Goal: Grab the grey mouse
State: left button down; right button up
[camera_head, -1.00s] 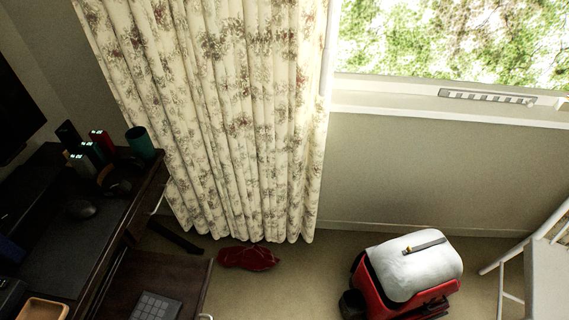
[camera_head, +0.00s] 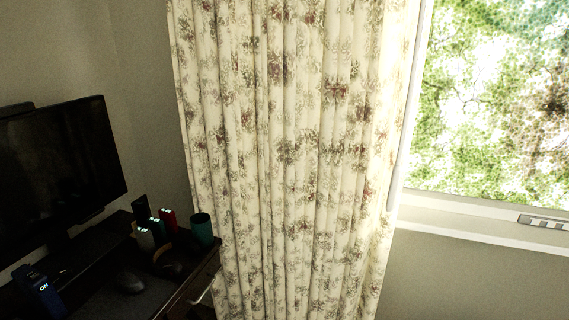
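A dark grey mouse (camera_head: 130,283) lies on the dark desk (camera_head: 196,280) at the lower left, on or beside a dark mat. A second dark rounded object (camera_head: 172,269), perhaps another mouse or headphones, lies to its right. Neither of my grippers shows in the head view, so nothing can be told of their distance from the mouse.
A black monitor (camera_head: 62,155) stands on the desk at the left. Several small upright devices (camera_head: 158,230) and a green cup (camera_head: 202,229) stand at the desk's back right corner. A floral curtain (camera_head: 285,160) hangs beside a bright window (camera_head: 490,110).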

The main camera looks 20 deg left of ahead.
aim_at(127, 283)
jog(key=u, duration=1.7)
